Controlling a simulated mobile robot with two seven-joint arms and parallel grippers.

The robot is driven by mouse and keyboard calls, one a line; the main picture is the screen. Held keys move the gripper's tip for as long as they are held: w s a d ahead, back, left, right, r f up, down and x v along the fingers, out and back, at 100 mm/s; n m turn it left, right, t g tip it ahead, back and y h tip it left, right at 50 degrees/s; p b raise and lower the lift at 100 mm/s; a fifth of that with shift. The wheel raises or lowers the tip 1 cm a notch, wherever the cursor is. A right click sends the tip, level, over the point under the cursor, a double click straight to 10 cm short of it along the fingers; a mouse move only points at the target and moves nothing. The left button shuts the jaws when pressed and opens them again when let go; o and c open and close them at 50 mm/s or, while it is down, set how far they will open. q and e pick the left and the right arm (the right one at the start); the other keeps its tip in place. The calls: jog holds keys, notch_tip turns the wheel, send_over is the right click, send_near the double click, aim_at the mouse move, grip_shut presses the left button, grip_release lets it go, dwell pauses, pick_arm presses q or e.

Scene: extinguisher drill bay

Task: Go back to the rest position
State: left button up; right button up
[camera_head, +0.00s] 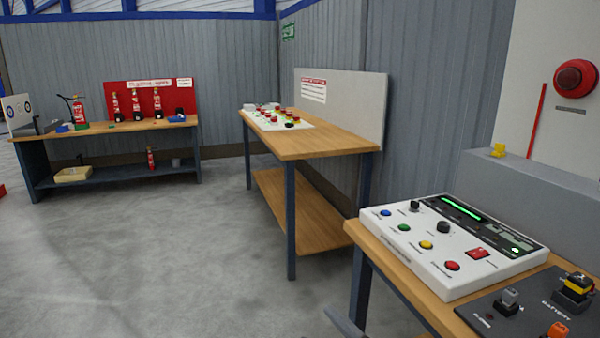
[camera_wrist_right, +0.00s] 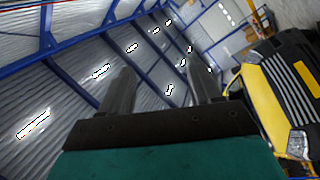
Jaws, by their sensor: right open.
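My right gripper (camera_wrist_right: 162,92) shows in the right wrist view with its two dark fingers spread wide apart. Nothing is between the fingers. It points up toward the metal ceiling with its blue beams and lamps. My left gripper is in neither view.
A white control panel (camera_head: 451,246) with coloured buttons lies on the near table at right. A middle wooden table (camera_head: 318,141) and a far extinguisher bench (camera_head: 105,130) stand by the walls. Grey floor (camera_head: 150,260) at left is clear. A yellow-black machine (camera_wrist_right: 285,85) shows in the wrist view.

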jog(key=s+d+f+m+g+h, duration=0.2)
jog(key=s+d+f+m+h, duration=0.3)
jog(key=f, duration=0.5)
jog(key=s+d+f+m+g+h, duration=0.2)
jog(key=s+d+f+m+h, duration=0.4)
jog(key=s+d+f+m, duration=0.2)
notch_tip(320, 180, down, 2)
jog(key=s+m, duration=0.2)
jog(key=m, duration=0.1)
jog(key=shift+d+f+g+h, duration=0.15)
jog(key=shift+d+g+h, duration=0.15)
jog(key=shift+d+g, duration=0.1)
jog(key=shift+a, duration=0.1)
jog(key=shift+c, duration=0.4)
